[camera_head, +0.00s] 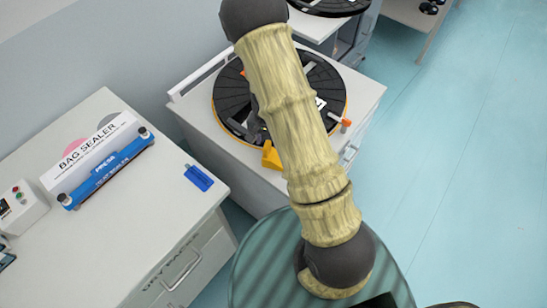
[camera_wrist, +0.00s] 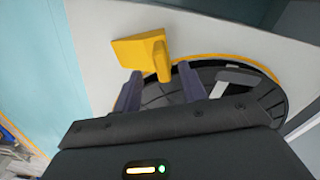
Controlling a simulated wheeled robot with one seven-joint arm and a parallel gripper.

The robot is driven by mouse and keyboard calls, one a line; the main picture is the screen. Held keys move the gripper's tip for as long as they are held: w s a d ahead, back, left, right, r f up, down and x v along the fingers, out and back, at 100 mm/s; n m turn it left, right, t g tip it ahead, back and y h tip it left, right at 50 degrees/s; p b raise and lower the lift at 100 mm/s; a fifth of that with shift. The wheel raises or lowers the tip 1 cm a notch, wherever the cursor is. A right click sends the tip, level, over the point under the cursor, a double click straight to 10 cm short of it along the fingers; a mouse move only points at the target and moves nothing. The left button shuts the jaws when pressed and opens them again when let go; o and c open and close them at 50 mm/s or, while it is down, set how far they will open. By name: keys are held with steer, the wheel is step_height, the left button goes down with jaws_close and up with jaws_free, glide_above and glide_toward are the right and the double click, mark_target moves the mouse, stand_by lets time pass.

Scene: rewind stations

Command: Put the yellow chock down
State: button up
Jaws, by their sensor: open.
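The yellow chock (camera_wrist: 138,52) shows in the wrist view just beyond my fingertips. It is a wedge-like block with a narrow end reaching toward the dark round reel (camera_wrist: 160,95). In the head view the chock (camera_head: 270,156) is at the near edge of the reel (camera_head: 228,95), partly behind my arm. I cannot tell whether a fingertip touches the chock. In the head view my arm hides most of the gripper.
The reel has an orange rim and lies on a white cabinet (camera_head: 365,90). A small orange-tipped part (camera_head: 346,122) is at its right edge. At left, a counter holds a bag sealer (camera_head: 105,165) and a blue clip-like item (camera_head: 198,178). Open floor (camera_head: 450,150) lies to the right.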

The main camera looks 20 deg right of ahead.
mark_target(267, 145)
steer(key=shift+w+f+p, duration=0.1)
steer(key=shift+f+p, duration=0.3)
steer(key=shift+f, duration=1.9)
steer(key=shift+a, duration=0.1)
jaws_close()
